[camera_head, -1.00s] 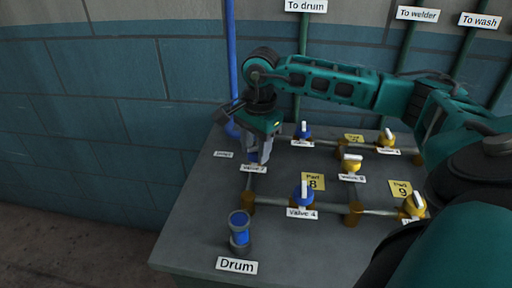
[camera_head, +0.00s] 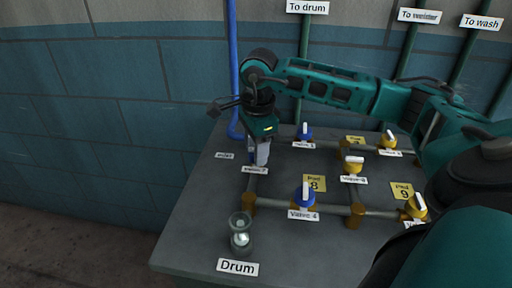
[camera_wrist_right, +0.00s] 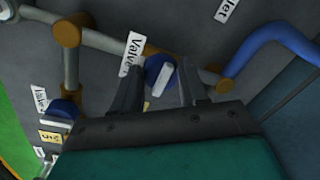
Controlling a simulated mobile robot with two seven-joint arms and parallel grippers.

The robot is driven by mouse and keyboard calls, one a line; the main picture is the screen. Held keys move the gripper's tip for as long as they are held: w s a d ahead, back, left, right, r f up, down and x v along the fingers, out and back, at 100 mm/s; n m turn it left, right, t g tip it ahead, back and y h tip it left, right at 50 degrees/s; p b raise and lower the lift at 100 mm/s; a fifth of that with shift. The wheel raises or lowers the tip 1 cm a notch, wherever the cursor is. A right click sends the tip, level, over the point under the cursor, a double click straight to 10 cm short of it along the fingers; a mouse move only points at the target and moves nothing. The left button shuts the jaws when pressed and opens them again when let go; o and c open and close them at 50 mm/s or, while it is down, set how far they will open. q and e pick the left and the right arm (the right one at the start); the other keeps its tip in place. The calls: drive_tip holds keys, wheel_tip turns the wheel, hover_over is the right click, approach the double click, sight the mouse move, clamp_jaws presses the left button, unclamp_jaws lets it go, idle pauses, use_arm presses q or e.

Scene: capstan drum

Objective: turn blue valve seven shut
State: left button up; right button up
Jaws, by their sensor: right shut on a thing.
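Valve seven is a blue knob (camera_wrist_right: 153,68) with a white handle (camera_wrist_right: 164,78), seen in the right wrist view. The handle lies roughly crosswise to its grey pipe (camera_wrist_right: 110,43). My right gripper (camera_wrist_right: 160,85) points down over it, one finger on each side, shut on the handle. In the head view the right gripper (camera_head: 261,152) hides the valve; the Valve 7 label (camera_head: 255,169) shows below it. The glass drum gauge (camera_head: 240,232) at the front looks clear, with a whitish spot inside. My left gripper is not in view.
Blue valve 4 (camera_head: 304,196) stands to the front right, and another blue valve (camera_head: 304,132) behind. Several yellow valves (camera_head: 388,140) stand further right. A blue inlet pipe (camera_head: 233,70) rises up the wall at the left. The bench front left (camera_head: 200,225) is clear.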

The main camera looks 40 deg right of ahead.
drive_tip(key=shift+w+r, duration=0.1)
drive_tip(key=o, duration=1.1)
drive_tip(key=shift+c, duration=0.2)
wheel_tip(320, 180, up, 13)
drive_tip(key=s+p, duration=0.1)
drive_tip(key=shift+a, duration=0.15)
drive_tip(key=shift+s, duration=0.1)
